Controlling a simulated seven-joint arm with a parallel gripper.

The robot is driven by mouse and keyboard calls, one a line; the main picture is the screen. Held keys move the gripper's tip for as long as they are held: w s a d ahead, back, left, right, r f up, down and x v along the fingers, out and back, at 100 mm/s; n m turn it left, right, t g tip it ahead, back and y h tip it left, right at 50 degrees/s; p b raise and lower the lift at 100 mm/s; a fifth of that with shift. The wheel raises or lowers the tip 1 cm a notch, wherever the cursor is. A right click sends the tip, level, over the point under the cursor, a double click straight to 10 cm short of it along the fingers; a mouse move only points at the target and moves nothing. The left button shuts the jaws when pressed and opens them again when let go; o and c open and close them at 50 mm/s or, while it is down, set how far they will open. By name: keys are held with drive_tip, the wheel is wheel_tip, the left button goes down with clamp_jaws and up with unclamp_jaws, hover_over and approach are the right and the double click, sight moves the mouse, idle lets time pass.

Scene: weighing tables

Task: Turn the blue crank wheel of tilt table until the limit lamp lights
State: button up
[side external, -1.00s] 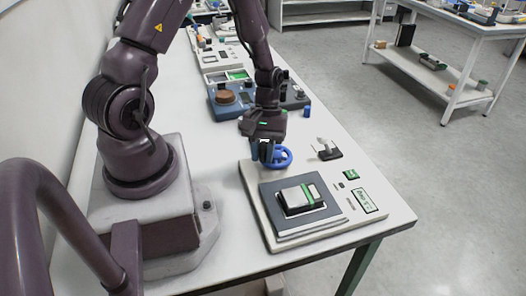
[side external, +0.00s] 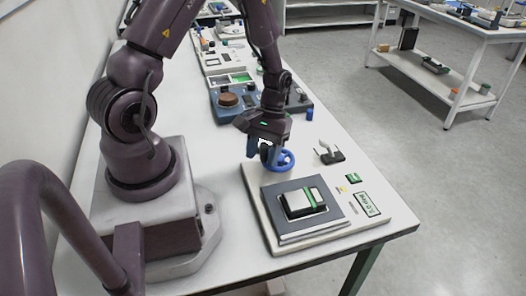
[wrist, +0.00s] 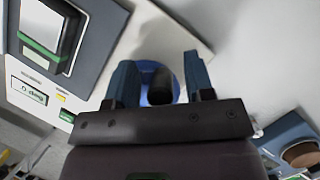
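The blue crank wheel (side external: 284,160) stands at the back edge of the tilt table (side external: 262,222). The green display (side external: 367,204) reads in degrees, with blurred digits.
A dark block with a green band (side external: 304,202) rests on the grey plate (side external: 338,213). A small stand (side external: 328,152) is right of the wheel, and a blue device (side external: 232,103) is behind.

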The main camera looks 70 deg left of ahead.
drive_tip(key=v, duration=1.3)
drive_tip(key=s+d+r+m+t+y, duration=0.1)
drive_tip(key=s+d+r+m+t, duration=0.3)
drive_tip(key=d+r, duration=0.2)
drive_tip(key=s+d+r+m+t+y, duration=0.2)
drive_tip(key=s+d+r+m+t, duration=0.2)
drive_tip(key=r, duration=0.6)
drive_tip(key=d+m, duration=0.1)
drive_tip(key=d, duration=0.1)
drive_tip(key=shift+s+d+r+t, duration=0.15)
drive_tip(key=shift+d+r+t, duration=0.15)
drive_tip(key=shift+t, duration=0.1)
